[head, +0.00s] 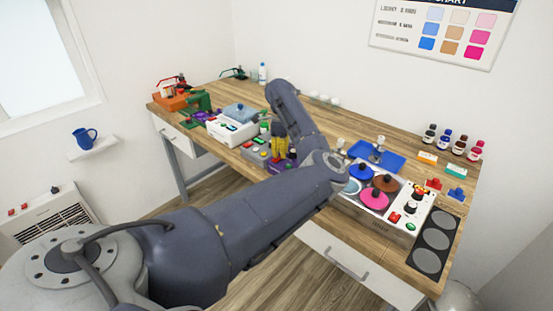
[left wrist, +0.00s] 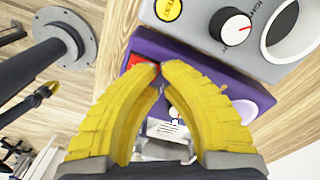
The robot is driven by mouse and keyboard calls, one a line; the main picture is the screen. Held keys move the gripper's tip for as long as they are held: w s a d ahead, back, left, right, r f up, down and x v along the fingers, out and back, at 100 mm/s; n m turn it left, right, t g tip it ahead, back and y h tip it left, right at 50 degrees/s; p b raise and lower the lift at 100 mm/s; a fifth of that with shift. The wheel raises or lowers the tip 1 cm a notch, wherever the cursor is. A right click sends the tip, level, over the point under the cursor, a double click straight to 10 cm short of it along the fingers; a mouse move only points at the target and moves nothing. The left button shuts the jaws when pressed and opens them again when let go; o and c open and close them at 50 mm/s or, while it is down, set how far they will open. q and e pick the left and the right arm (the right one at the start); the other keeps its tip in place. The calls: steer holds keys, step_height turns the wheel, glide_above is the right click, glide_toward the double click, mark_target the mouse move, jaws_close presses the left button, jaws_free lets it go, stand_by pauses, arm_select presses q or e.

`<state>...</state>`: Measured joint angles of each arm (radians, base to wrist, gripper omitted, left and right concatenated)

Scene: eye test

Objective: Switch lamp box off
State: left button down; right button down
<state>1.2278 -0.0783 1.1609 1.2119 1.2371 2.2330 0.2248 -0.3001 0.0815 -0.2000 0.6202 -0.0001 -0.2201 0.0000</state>
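My left gripper (left wrist: 160,70) has yellow fingers, and their tips are together with nothing visible between them. The tips are over a purple box (left wrist: 190,58), at the edge of its red switch (left wrist: 143,62); I cannot tell whether they touch it. No label shows which one is the lamp box. In the head view the yellow fingers (head: 279,146) point down over the boxes, and the purple box (head: 291,158) is partly hidden. My right gripper is not in view.
A panel with coloured discs (head: 391,205), a blue tray (head: 371,153) and several ink bottles (head: 460,143) are to the right. My left arm hides part of the table's front.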

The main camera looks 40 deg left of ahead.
mark_target(280, 156)
arm_select(q)
steer(key=shift+f, duration=0.45)
stand_by(0.3)
steer(key=shift+r, duration=3.55)
steer(key=shift+s+f+m, duration=0.15)
steer(key=shift+f+m, duration=0.6)
steer(key=shift+m, duration=0.7)
steer(key=shift+s+f+m, duration=0.1)
steer(key=shift+f+m, duration=0.65)
steer(key=shift+m, duration=0.7)
steer(key=shift+f, duration=1.65)
